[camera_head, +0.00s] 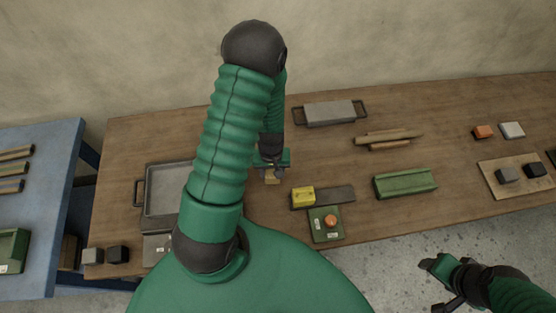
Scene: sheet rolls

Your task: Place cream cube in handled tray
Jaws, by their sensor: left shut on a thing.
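My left gripper (271,173) points down over the middle of the table, shut on a small cream cube (271,181) that shows just below its fingers. Whether the cube touches the table is hard to tell. A shallow grey tray (151,211) with a dark handle on its left side lies on the left part of the table; my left arm hides its right side. The gripper is to the right of this tray, apart from it. My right gripper (440,283) is at the lower right, over the floor in front of the table; its fingers are unclear.
A grey piece with two dark handles (330,113) lies at the back. A yellow block (303,197), a green plate with an orange knob (330,221) and a green trough (405,184) are right of the gripper. Wooden rods (388,139) lie behind. Dark cubes (118,254) sit front left.

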